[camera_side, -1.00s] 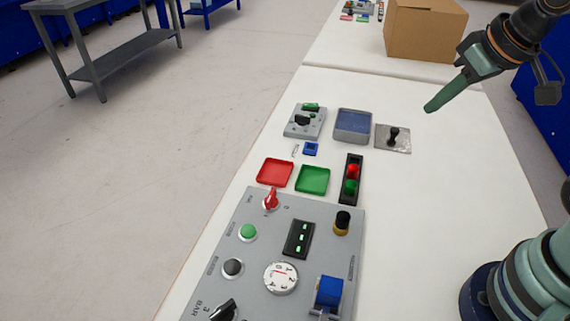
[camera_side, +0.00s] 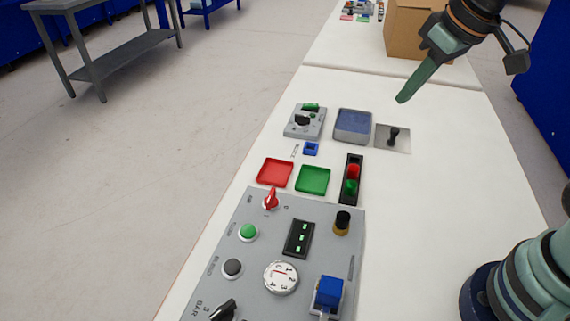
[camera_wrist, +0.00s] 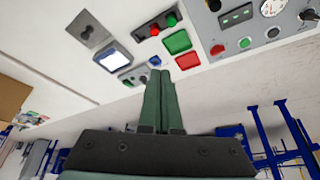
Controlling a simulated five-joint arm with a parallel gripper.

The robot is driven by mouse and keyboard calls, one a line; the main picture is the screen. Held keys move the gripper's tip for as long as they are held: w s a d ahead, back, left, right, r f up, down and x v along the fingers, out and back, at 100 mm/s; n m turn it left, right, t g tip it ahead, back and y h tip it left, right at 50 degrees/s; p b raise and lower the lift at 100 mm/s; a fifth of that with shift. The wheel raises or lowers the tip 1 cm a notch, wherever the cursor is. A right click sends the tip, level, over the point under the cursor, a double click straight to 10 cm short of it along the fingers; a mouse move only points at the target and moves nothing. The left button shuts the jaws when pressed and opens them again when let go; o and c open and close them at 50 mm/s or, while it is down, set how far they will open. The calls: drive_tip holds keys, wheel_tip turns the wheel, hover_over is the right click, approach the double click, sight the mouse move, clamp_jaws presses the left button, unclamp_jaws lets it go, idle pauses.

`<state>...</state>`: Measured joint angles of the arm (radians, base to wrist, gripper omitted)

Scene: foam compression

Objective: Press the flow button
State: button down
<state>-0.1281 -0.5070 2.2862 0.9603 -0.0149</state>
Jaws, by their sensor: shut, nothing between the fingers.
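The grey control panel (camera_side: 310,240) lies at the near end of the white table. On its left side are a green round button (camera_side: 248,231) and a black round button (camera_side: 232,267). The lettering beside them is too small to read, so I cannot tell which is the flow button. In the wrist view the green button (camera_wrist: 245,43) and black button (camera_wrist: 273,32) show at the upper right. My gripper (camera_side: 402,99) is shut and empty, above the far part of the table and well away from the panel. Its fingers (camera_wrist: 160,74) are together in the wrist view.
Between gripper and panel are a blue-topped box (camera_side: 352,124), a joystick plate (camera_side: 393,138), a grey switch box (camera_side: 304,120), red (camera_side: 275,172) and green (camera_side: 313,180) trays and a red-green button box (camera_side: 351,179). A cardboard box (camera_side: 405,35) stands behind.

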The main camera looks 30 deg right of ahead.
drive_tip(key=w+a+n+g, duration=0.25)
drive_tip(key=w+a, duration=0.25)
drive_tip(key=a, duration=0.3)
drive_tip(key=n+g, duration=0.2)
drive_tip(key=n, duration=0.3)
hover_over(248, 230)
wheel_tip(248, 230, down, 9)
drive_tip(key=shift+f+h, duration=0.1)
drive_tip(key=shift+h, duration=0.2)
drive_tip(key=shift+f, duration=0.1)
wheel_tip(248, 230, down, 14)
drive_tip(key=shift+r, duration=0.1)
